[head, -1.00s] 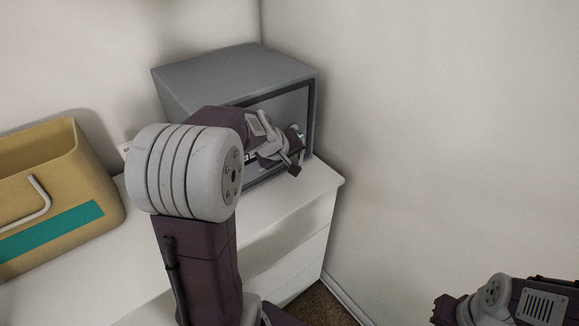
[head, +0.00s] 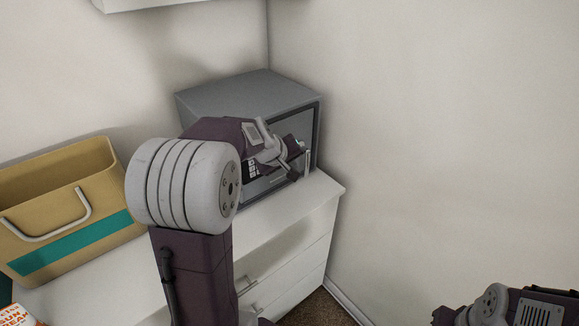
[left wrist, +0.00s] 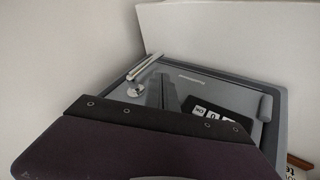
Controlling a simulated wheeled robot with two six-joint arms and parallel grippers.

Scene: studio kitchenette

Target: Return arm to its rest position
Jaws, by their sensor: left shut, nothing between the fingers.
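My left gripper (head: 296,172) is shut and empty, in front of the door of a grey safe (head: 250,92). My left arm hides part of the safe's front in the head view. The door appears closed. In the left wrist view the safe door (left wrist: 195,82) shows a dark keypad (left wrist: 215,117), a round silver knob and a bar handle (left wrist: 145,66); my dark gripper body covers the lower part. Whether the fingers touch the door I cannot tell. My right gripper (head: 440,315) is at the bottom right edge of the head view, partly cut off; its jaws are unclear.
The safe stands on a white drawer cabinet (head: 312,208) in the corner. A tan bin (head: 95,215) with a teal stripe and white handle stands to its left. A colourful package (head: 15,316) is at the bottom left. Wall is close on the right.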

